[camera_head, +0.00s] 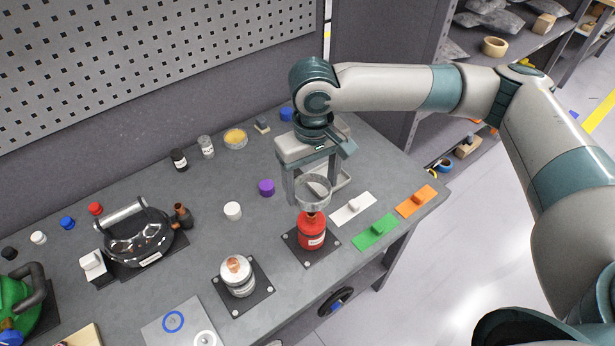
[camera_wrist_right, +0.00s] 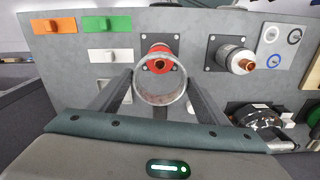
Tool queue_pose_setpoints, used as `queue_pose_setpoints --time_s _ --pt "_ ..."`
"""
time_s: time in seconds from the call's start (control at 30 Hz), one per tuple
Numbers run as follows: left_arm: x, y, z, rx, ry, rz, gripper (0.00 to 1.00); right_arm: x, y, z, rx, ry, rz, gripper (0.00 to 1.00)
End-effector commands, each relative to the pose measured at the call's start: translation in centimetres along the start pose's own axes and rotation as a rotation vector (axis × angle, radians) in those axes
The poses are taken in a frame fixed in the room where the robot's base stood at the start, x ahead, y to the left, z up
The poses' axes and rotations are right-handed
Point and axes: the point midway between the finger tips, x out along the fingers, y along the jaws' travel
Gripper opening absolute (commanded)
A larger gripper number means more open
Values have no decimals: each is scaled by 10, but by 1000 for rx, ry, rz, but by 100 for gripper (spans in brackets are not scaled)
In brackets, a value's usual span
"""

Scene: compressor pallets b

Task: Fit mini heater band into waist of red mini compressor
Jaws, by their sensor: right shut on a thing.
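My right gripper (camera_head: 314,188) is shut on the mini heater band (camera_head: 314,206), a grey metal ring. It holds the ring by opposite sides, with the opening facing roughly up and down. The red mini compressor (camera_head: 312,236) stands upright on a black square plate, right below the ring. In the right wrist view, the compressor's red top and copper stub (camera_wrist_right: 160,64) show through and above the band (camera_wrist_right: 160,101). In the head view the band's lower edge overlaps the compressor's top. I cannot tell whether they touch. My left gripper is not in view.
A white compressor (camera_head: 238,283) stands on its own plate to the left. White (camera_head: 352,208), green (camera_head: 376,233) and orange (camera_head: 415,202) knobbed plates lie to the right. A perforated panel (camera_head: 150,60) stands behind.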

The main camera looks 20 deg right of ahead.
Motion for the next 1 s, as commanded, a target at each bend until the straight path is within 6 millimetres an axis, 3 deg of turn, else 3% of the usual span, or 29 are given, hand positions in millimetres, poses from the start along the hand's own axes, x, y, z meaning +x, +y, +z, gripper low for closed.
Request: queue_pose_setpoints --time_s 0.27,0.57,1.0 --pt "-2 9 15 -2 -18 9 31 0 0 0 1 0 0 42" --pt "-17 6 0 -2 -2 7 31 -4 0 1 10 -1 -1 42" --pt "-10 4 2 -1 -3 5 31 34 0 1 10 0 0 42"
